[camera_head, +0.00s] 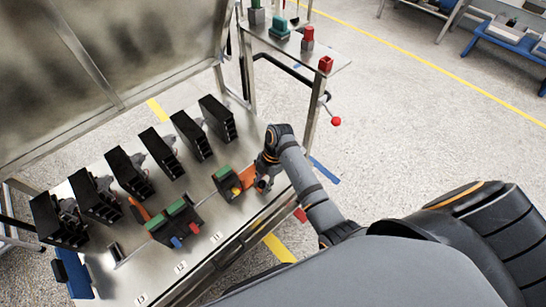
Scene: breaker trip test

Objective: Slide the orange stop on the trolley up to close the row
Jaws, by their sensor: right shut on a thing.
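The orange stop (247,177) is at the right end of the trolley top (205,258), beside a block with a green top (223,172). My right gripper (262,180) is shut on the orange stop, partly covering it. To the left on the same line stand several green-topped blocks (176,208) with red and blue parts at their front. A stretch of bare rail (207,197) shows between these and the block beside the stop. Another orange piece (138,210) is at the left end of the blocks. My left gripper is out of view.
Several black upright units (128,173) stand along the back of the trolley, in front of a large panel (120,70). A side table (325,50) with colored buttons is behind on the right.

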